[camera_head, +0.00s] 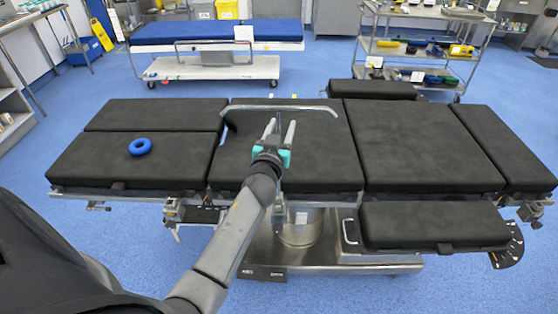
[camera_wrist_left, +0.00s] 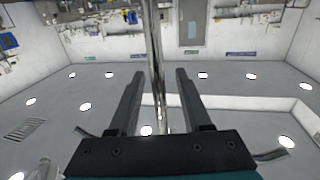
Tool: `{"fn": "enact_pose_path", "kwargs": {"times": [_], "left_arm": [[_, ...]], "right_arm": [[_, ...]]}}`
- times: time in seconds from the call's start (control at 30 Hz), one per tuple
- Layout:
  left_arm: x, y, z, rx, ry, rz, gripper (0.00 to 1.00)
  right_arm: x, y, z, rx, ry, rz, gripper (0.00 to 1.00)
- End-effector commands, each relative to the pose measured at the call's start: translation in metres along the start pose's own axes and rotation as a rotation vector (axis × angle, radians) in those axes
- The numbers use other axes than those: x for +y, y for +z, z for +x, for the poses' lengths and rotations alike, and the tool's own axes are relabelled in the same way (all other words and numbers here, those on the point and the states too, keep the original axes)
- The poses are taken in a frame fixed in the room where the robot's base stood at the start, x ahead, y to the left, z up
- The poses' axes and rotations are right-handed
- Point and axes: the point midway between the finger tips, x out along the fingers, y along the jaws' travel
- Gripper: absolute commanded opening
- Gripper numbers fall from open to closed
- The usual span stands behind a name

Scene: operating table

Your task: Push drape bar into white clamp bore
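The drape bar (camera_head: 250,107) is a thin silvery bar with bent-down ends, seen across the middle of the black operating table in the head view. My left gripper (camera_head: 279,130) is just below its middle. In the left wrist view a shiny upright length of the bar (camera_wrist_left: 157,50) runs between the two fingers of my left gripper (camera_wrist_left: 160,75). A gap shows on each side of it, so the fingers look open around it. I cannot make out the white clamp or its bore for certain; my left arm covers part of the table's near edge. My right gripper is not in view.
The operating table (camera_head: 430,150) has black padded sections and metal side rails. A blue ring (camera_head: 140,146) lies on its left part. A metal rail clamp (camera_head: 173,210) hangs at the near left edge. A blue-topped bench (camera_head: 190,32) and a shelved cart (camera_head: 420,45) stand behind.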

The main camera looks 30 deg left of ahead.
Motion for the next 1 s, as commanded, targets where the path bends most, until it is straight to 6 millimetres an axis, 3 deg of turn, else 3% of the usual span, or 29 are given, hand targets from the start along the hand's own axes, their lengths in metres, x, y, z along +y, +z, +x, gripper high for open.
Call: {"fn": "enact_pose_path", "kwargs": {"times": [0.07, 0.4, 1.0], "left_arm": [[0.0, 0.0002, 0.0, 0.0, 0.0, 0.0, 0.39], [-0.0001, 0.0001, 0.0001, 0.0, 0.0, 0.0, 0.0], [-0.0002, -0.0001, 0.0002, 0.0, 0.0, 0.001, 0.0]], "right_arm": [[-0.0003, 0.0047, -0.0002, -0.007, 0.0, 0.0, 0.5], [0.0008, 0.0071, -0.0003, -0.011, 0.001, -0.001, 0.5], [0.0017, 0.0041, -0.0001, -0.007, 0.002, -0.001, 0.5]]}}
